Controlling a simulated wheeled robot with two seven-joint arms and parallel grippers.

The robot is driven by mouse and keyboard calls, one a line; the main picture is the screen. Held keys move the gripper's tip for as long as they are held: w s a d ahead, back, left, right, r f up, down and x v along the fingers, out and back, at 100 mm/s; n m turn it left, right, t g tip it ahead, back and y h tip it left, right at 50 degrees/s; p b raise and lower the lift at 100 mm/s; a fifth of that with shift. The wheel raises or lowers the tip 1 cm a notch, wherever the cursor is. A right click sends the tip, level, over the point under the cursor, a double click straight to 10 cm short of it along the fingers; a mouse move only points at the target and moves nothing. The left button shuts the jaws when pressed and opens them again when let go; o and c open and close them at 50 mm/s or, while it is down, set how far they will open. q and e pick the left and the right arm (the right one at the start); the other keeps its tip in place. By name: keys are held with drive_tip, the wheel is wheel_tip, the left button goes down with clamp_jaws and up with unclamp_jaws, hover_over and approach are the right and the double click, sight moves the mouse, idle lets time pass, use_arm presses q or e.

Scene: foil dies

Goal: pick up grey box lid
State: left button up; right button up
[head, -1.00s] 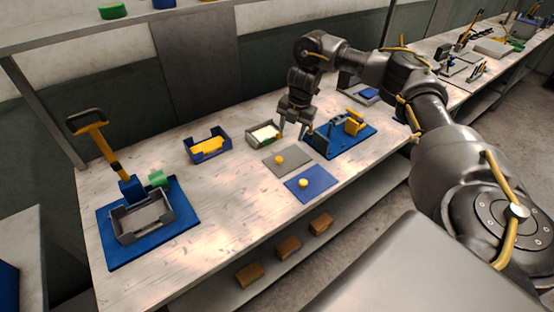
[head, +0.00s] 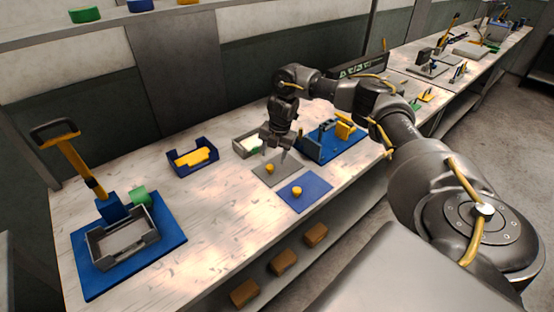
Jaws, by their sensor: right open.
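The grey box lid (head: 284,175) is a flat grey plate with a yellow knob (head: 270,168). It lies flat on the workbench, just behind a blue lid (head: 313,183) with its own yellow knob (head: 297,191). My right gripper (head: 274,154) points down at the far edge of the grey lid, behind its knob. It is open, with its fingers apart and nothing between them. I cannot tell how far above the lid the fingertips are. My left gripper is out of view.
A grey bin (head: 239,149) and a blue bin (head: 177,169) with yellow contents stand behind the lids. A blue fixture (head: 312,149) stands close right of the gripper. A lever press on a blue mat (head: 92,287) is at left. Bare bench lies between.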

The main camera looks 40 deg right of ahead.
sight(270, 167)
drive_tip(key=shift+f, duration=0.2)
drive_tip(key=shift+a+f+p, duration=0.15)
drive_tip(key=shift+p, duration=0.15)
drive_tip(key=f, duration=0.1)
drive_tip(key=f+p, duration=0.1)
drive_tip(key=f, duration=0.1)
drive_tip(key=w+f, duration=0.1)
drive_tip(key=shift+a+f+p, duration=0.15)
drive_tip(key=shift+a+p, duration=0.2)
drive_tip(key=shift+p, duration=0.05)
drive_tip(key=shift+f, duration=0.2)
drive_tip(key=shift+s, duration=0.1)
drive_tip(key=c, duration=1.1)
drive_tip(key=shift+o, duration=0.2)
